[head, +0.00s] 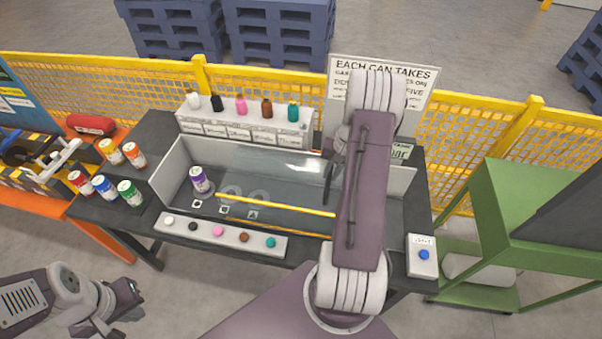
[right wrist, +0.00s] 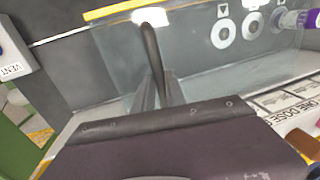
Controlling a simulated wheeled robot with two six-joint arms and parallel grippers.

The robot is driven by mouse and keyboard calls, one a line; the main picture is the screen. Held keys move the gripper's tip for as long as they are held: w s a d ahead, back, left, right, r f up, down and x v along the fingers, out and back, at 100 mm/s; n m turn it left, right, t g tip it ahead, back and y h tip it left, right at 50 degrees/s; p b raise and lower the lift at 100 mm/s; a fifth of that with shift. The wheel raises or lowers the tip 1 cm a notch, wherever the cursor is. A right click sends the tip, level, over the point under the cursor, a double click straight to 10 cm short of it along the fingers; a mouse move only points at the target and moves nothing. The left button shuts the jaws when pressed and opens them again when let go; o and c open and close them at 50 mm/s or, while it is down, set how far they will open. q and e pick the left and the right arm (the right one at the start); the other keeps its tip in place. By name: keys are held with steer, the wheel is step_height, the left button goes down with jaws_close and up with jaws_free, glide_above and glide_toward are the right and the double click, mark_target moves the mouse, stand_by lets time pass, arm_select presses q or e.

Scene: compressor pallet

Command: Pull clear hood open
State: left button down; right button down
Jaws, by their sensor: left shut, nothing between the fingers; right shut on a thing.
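The clear hood (head: 285,165) is a see-through panel over the grey box on the bench, with a yellow strip (head: 270,201) along it. It also shows in the right wrist view (right wrist: 215,75). A dark curved handle (right wrist: 150,48) rises between the fingers of my right gripper (right wrist: 157,88), which is shut on it. In the head view my right arm hides most of that gripper and the right part of the hood. My left gripper (head: 128,297) is shut and empty at the lower left, apart from the bench.
A purple-labelled can (head: 199,180) stands inside the grey box (head: 170,172). Several bottles line the back rack (head: 245,127); several cans stand left of the box. A button box (head: 422,256) sits at right, beside a green cart (head: 520,220).

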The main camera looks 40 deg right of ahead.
steer(key=s+d, duration=1.2)
steer(key=s, duration=0.2)
steer(key=shift+d+b, duration=0.3)
steer(key=shift+b, duration=0.1)
steer(key=c, duration=1.4)
jaws_free()
steer(key=shift+o, duration=0.2)
steer(key=shift+r, duration=0.1)
step_height(320, 180, up, 9)
steer(key=s+d+b, duration=0.1)
steer(key=b, duration=0.1)
steer(key=shift+s, duration=0.15)
